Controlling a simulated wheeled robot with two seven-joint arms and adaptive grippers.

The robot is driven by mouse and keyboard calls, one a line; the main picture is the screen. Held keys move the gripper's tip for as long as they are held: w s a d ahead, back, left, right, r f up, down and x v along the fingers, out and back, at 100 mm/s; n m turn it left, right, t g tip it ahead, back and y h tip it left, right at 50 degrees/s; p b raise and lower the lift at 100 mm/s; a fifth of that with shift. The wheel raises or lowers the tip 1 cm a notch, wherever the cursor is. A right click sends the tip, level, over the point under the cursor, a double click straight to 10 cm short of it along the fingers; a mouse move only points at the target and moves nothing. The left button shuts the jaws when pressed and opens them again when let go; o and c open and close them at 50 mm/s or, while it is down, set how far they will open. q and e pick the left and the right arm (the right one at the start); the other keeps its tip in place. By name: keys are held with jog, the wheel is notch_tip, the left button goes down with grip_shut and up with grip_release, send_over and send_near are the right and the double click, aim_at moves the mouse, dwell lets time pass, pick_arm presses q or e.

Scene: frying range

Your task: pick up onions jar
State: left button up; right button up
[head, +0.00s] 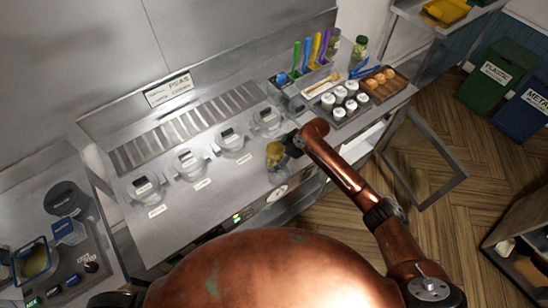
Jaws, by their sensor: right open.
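A small jar with yellowish contents (274,157) stands upright at the front edge of the steel counter, right of the row of clear containers. I cannot read a label on it, so I cannot confirm that it holds onions. My right gripper (287,146) is open, right at the jar's right side. Its dark fingers partly overlap the jar, and I cannot tell whether they touch it. Two other jars stand at the back right: a green-lidded jar (360,46) and a darker jar (334,42). My left gripper is not in view.
Clear lidded containers (189,164) line the counter (215,193). Colourful-handled utensils (311,53), a tray of white-topped shakers (340,98) and a wooden egg tray (398,85) fill the right end. An open door frame (434,194) stands over the floor at right.

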jog(key=shift+a+f, duration=0.1)
jog(key=shift+f, duration=0.1)
jog(key=shift+c, duration=0.6)
jog(key=c, duration=1.6)
jog(key=shift+r, duration=0.1)
jog(key=shift+c, duration=0.2)
